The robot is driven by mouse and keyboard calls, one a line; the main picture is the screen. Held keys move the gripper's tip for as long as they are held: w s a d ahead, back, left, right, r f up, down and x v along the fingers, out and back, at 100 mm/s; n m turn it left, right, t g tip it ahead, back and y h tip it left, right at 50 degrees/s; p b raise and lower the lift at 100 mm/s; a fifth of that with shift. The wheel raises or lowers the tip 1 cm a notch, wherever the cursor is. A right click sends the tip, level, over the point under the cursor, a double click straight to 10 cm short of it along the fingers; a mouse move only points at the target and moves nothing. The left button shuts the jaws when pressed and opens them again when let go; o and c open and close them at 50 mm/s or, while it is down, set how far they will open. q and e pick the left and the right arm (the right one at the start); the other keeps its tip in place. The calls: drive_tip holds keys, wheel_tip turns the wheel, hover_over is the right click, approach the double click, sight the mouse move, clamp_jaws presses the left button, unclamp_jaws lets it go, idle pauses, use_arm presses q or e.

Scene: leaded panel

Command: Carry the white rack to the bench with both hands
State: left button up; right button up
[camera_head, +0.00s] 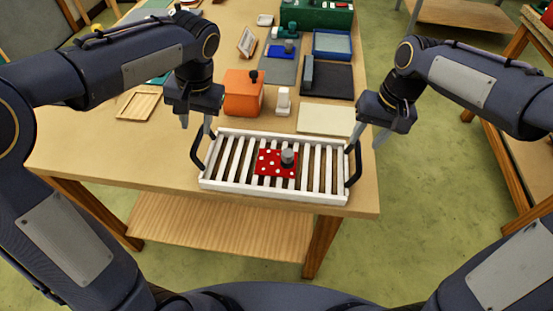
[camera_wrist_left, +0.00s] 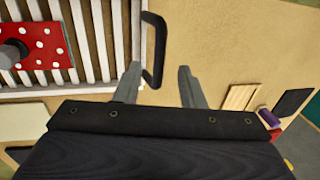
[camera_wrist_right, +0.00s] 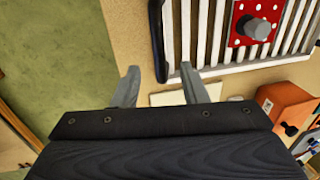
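The white slatted rack (camera_head: 221,166) lies flat at the near edge of the wooden table (camera_head: 90,150). It has a black handle at each end: left handle (camera_head: 194,152), right handle (camera_head: 356,166). A red plate with white dots (camera_head: 266,168) and a grey cylinder (camera_head: 288,157) sit on its slats. My left gripper (camera_head: 196,127) is open at the left handle; in the left wrist view that handle (camera_wrist_left: 159,45) reaches between the fingertips. My right gripper (camera_head: 365,146) is open at the right handle, which in the right wrist view (camera_wrist_right: 157,40) lies between its fingers. Contact cannot be told.
Behind the rack are an orange box (camera_head: 243,95), a white object (camera_head: 283,101), a cream sheet (camera_head: 325,120), a dark tray (camera_head: 330,80) and a wooden tray (camera_head: 139,105). Another wooden bench (camera_head: 500,150) stands at right, across green floor (camera_head: 430,190).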

sight(197, 141)
use_arm(q)
drive_tip(key=shift+s+d, duration=0.1)
drive_tip(key=shift+s, duration=0.05)
use_arm(e)
drive_tip(key=shift+s+d, duration=0.1)
drive_tip(key=shift+s, duration=0.05)
